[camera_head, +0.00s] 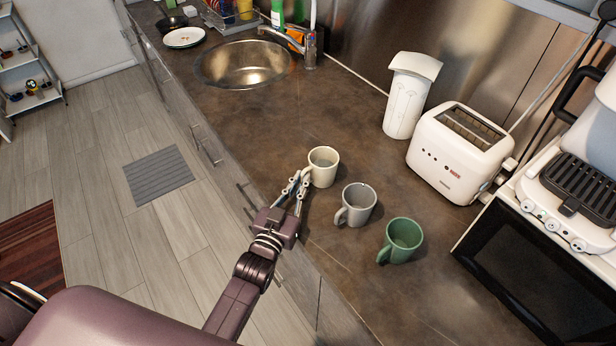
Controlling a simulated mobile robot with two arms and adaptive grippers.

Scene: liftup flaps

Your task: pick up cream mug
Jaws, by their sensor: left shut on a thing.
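The cream mug (321,172) stands upright on the brown counter, nearest the sink of the three mugs. My left gripper (297,186) is at its left side, with its fingers at the mug's handle. It is shut on the mug there; the fingers hide most of the handle. I cannot tell whether the mug touches the counter. My right gripper is out of view.
A grey mug (355,206) stands close beside the cream mug, and a green mug (401,241) beyond it. A white toaster (455,160) and a white canister (404,105) stand at the back. The counter (270,125) is clear toward the sink (246,64).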

